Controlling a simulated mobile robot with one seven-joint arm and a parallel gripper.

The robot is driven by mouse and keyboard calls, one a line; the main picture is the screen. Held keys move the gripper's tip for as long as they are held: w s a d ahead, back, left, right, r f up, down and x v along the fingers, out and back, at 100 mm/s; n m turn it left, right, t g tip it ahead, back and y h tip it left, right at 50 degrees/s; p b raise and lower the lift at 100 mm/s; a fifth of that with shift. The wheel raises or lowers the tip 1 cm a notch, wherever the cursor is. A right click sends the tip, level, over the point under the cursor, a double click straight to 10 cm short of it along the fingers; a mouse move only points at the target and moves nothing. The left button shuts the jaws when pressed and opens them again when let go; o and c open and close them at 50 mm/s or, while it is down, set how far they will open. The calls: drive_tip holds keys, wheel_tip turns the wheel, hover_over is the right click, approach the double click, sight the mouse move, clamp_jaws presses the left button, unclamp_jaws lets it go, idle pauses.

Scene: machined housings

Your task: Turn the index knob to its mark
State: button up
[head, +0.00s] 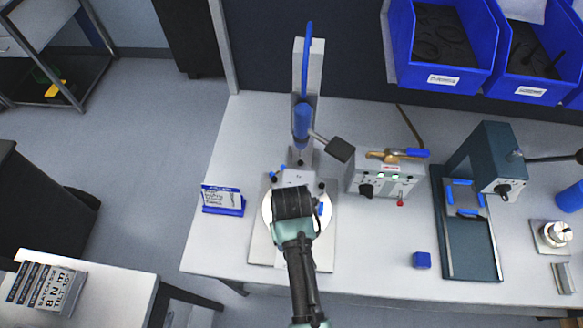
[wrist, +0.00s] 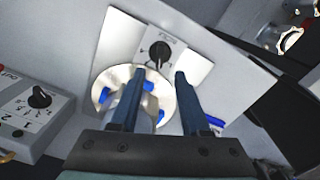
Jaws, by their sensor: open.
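The index knob (wrist: 159,54) is a round black knob on a small light panel with a printed label and marks around it, in the wrist view. The marks are too small to read, and I cannot tell which one the knob points at. My gripper (wrist: 160,75) is open, its two dark fingers apart with the tips a little short of the knob in the picture. I see nothing between the fingertips. In the head view my gripper (head: 293,193) is over the round plate of the press fixture, and I cannot make out the index knob there.
A round metal plate (wrist: 105,90) with blue clamps lies beneath the fingers. The press column (head: 307,75) with its blue handle rises behind. A control box (head: 384,180) with its own black knob stands right of it, a blue block (head: 421,260) in front. A sign (head: 222,198) stands left.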

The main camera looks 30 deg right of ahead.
drive_tip(key=shift+r+b, duration=0.3)
drive_tip(key=shift+r, duration=2.3)
